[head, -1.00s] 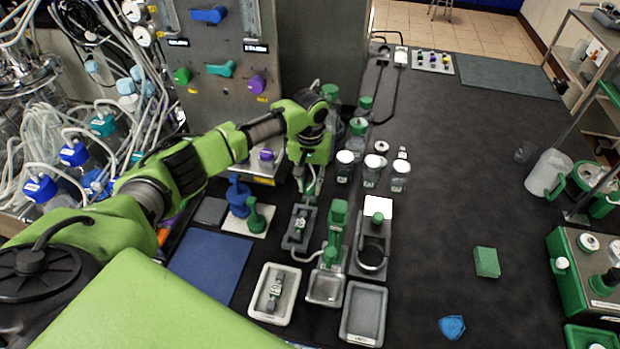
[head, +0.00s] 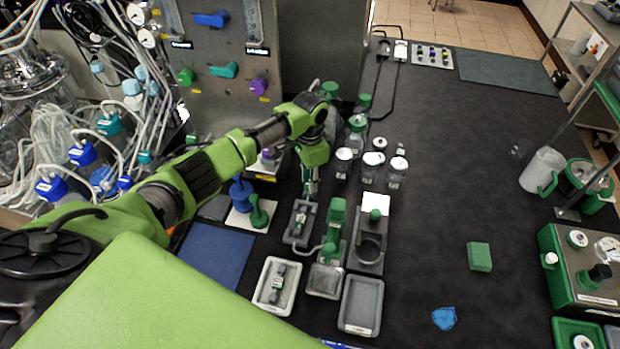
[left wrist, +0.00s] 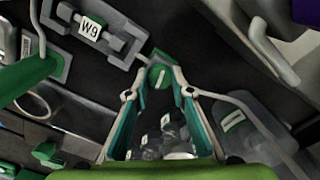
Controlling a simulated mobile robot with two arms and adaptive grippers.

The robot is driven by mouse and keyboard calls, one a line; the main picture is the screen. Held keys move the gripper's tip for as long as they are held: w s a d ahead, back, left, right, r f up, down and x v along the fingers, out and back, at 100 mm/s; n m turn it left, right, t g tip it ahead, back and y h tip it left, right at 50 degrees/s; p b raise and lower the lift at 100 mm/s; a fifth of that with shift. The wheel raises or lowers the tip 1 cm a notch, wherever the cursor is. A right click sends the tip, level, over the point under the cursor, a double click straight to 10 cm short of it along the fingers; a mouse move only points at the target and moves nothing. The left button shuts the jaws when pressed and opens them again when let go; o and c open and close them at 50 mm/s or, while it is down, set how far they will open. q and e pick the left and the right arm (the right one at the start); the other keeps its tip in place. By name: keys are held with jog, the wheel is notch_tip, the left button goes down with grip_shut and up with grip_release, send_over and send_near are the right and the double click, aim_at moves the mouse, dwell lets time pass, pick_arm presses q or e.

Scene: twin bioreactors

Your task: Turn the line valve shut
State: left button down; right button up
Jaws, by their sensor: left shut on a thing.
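My left gripper (head: 311,188) reaches down at the back end of a small grey tray (head: 293,236) on the dark bench. In the left wrist view its fingertips (left wrist: 160,80) close around a round green knob (left wrist: 159,76) with a white line on it. I take this knob to be the line valve's handle. The white line runs nearly up and down in that view. In the head view the fingers hide the knob. The tray with a clamped part labelled W9 (left wrist: 90,27) lies beside it. My right gripper is not in view.
A green upright device (head: 335,220) and a grey holder with a ring (head: 370,245) stand just right of the tray. Lidded jars (head: 397,172) stand behind. A panel with coloured knobs (head: 223,71) is at the back left. The bench's middle right is mostly clear.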

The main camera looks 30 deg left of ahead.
pick_arm(q)
jog(key=shift+w+r+m, duration=0.1)
jog(key=shift+m, duration=1.4)
jog(key=c, duration=1.8)
grip_release()
notch_tip(320, 180, up, 12)
